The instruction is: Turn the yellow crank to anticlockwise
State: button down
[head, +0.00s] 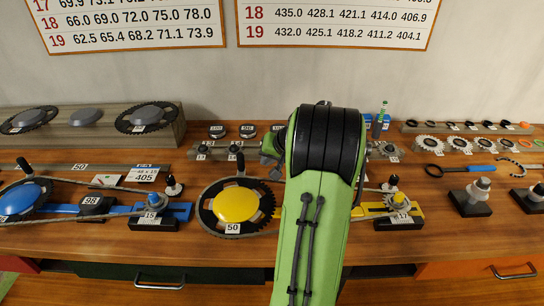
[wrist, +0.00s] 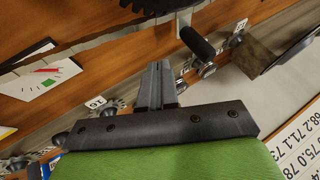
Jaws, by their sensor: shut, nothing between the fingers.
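The yellow crank (head: 237,205) is a round yellow disc with a dark toothed rim and a chain around it, labelled 50. It lies on the bench left of my arm. Its upright black handle (head: 240,164) stands at the disc's far side. In the wrist view, a black handle (wrist: 197,42) on a metal base is right of my fingertips and apart from them. I cannot tell for certain that it is the same handle. My gripper (wrist: 160,68) is shut and empty. In the head view my green arm mostly hides it.
A blue crank assembly (head: 20,200) stands at the left. A small sprocket (head: 398,199) labelled 17 is right of my arm, with metal posts (head: 479,190) beyond. Small parts line the wall. The strip of bench in front of the yellow crank is clear.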

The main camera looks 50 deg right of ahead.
aim_at(238, 159)
jog(key=shift+x, duration=1.2)
jog(key=shift+w+a, duration=0.5)
jog(key=shift+w, duration=0.35)
jog(key=shift+w+a, duration=0.5)
jog(key=shift+w, duration=0.35)
jog(key=shift+w, duration=0.15)
jog(key=shift+w+a+r+n+y+p, duration=0.1)
jog(key=shift+w+a+n+y+p, duration=0.45)
jog(key=shift+w+n+p, duration=0.2)
jog(key=shift+w+a+n+y+p, duration=0.4)
jog(key=shift+w+n+y+p, duration=0.15)
jog(key=shift+w+n, duration=0.25)
jog(key=shift+w+a+n+y+p, duration=0.8)
jog(key=shift+w+a+n+p, duration=0.35)
jog(key=shift+n, duration=0.3)
jog(key=shift+a, duration=0.1)
jog(key=shift+s, duration=0.1)
